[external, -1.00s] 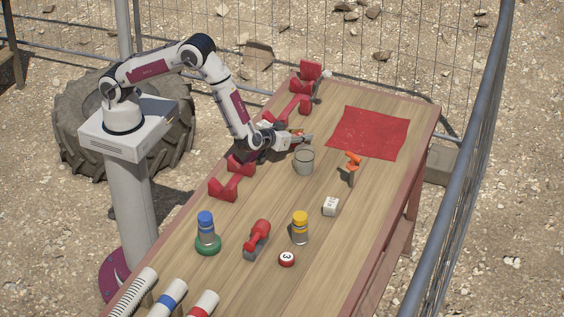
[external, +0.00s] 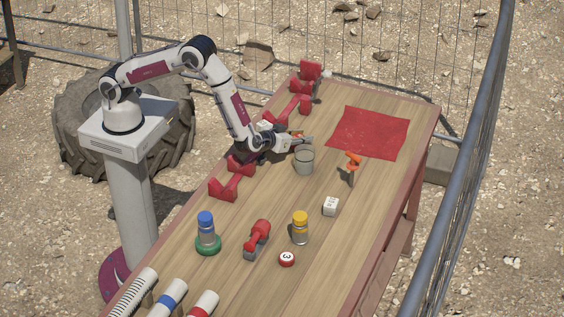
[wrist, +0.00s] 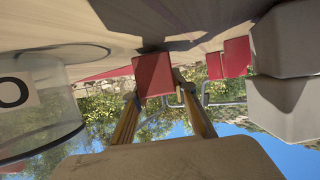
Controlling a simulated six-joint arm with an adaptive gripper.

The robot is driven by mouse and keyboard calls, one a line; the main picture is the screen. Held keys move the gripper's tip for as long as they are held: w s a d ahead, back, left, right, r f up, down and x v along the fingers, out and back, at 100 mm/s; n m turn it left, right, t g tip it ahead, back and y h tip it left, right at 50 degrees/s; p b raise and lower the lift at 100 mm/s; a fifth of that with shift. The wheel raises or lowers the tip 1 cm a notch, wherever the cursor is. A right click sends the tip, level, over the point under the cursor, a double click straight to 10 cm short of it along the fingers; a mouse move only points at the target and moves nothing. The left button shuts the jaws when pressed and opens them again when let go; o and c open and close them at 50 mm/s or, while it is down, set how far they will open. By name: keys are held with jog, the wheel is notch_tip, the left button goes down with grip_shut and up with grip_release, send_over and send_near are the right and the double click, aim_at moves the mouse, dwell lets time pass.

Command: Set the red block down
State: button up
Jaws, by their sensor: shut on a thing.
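The red block (wrist: 153,75) is held between the two fingers of my gripper (wrist: 154,88) in the wrist view, close to the wooden table top (external: 285,205). I cannot tell if it touches the wood. In the external view my gripper (external: 302,140) is low over the far part of the table, just behind the clear cup (external: 304,162). The block is too small and too covered there to make out well. The cup also shows at the left of the wrist view (wrist: 40,110).
A red cloth (external: 370,133) lies at the far right. An orange-topped tool (external: 353,160), a white cube (external: 331,206) and a yellow-capped jar (external: 300,228) stand nearer. Bare wood lies between the cup and the cloth.

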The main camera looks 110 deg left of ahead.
jog(key=shift+f, duration=0.4)
jog(key=o, duration=1.2)
jog(key=shift+r, duration=0.15)
jog(key=shift+r, duration=4.85)
jog(key=shift+r, duration=0.1)
